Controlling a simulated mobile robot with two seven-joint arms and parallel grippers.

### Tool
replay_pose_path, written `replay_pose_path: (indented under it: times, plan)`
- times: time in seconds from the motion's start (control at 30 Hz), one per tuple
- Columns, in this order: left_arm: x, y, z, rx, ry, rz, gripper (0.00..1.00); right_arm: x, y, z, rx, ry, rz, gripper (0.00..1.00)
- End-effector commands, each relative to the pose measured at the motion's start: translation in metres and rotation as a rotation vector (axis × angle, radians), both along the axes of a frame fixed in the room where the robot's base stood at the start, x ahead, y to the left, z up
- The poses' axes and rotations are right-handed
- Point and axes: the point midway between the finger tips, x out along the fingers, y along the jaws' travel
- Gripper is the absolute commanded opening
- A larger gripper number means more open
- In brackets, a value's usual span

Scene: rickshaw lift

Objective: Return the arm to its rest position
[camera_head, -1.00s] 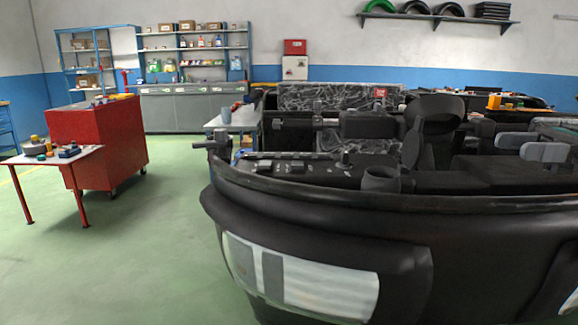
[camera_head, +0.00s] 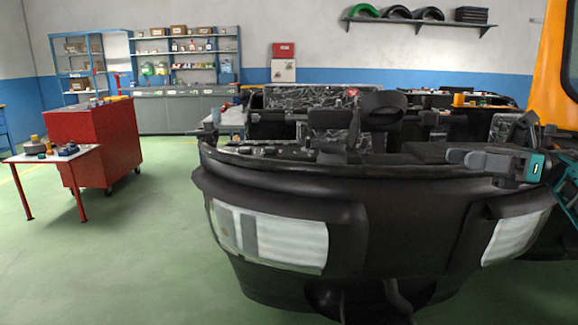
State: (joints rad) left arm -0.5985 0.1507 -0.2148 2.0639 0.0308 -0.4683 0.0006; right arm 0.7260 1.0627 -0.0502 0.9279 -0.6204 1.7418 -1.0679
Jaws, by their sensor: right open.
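My right gripper (camera_head: 465,158) is at the right of the head view, in front of the dark vehicle's top edge. Its grey fingers point left and stand apart, with nothing seen between them. The teal and dark wrist of my right arm (camera_head: 537,167) shows behind it at the right edge. I cannot tell whether the gripper touches the vehicle. My left gripper is not in view.
A black rickshaw front (camera_head: 400,235) with pale headlight panels fills the middle and right. An orange frame (camera_head: 556,60) stands at the far right. A red cabinet (camera_head: 95,145) and small table (camera_head: 75,151) are at the left. Green floor (camera_head: 120,260) is clear at front left.

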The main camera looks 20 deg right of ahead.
Motion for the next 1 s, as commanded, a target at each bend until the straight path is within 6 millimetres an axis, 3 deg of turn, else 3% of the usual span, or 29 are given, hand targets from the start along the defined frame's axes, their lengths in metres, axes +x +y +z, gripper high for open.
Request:
replay_pose_path:
  times: [0.1, 0.23, 0.33, 0.47, 0.67, 0.8, 1.0]
  plan:
    - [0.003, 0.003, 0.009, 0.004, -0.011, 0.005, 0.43, 0.031, 0.038, -0.03, 0.15, 0.152, -0.022, 0.55]
    - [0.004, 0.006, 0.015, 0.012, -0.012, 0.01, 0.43, 0.056, 0.082, -0.073, 0.365, 0.366, -0.063, 0.55]
    - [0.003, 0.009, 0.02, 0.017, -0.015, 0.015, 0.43, 0.067, 0.118, -0.113, 0.575, 0.575, -0.109, 0.55]
    - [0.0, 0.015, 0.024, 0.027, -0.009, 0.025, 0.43, 0.065, 0.159, -0.17, 0.878, 0.878, -0.19, 0.55]
    - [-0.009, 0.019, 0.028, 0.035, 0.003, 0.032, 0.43, 0.022, 0.212, -0.261, 1.375, 1.369, -0.362, 0.55]
    - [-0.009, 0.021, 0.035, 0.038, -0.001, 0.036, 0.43, -0.034, 0.246, -0.317, 1.733, 1.699, -0.522, 0.55]
    - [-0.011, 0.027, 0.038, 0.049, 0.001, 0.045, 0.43, -0.114, 0.284, -0.362, 2.126, 2.011, -0.744, 0.55]
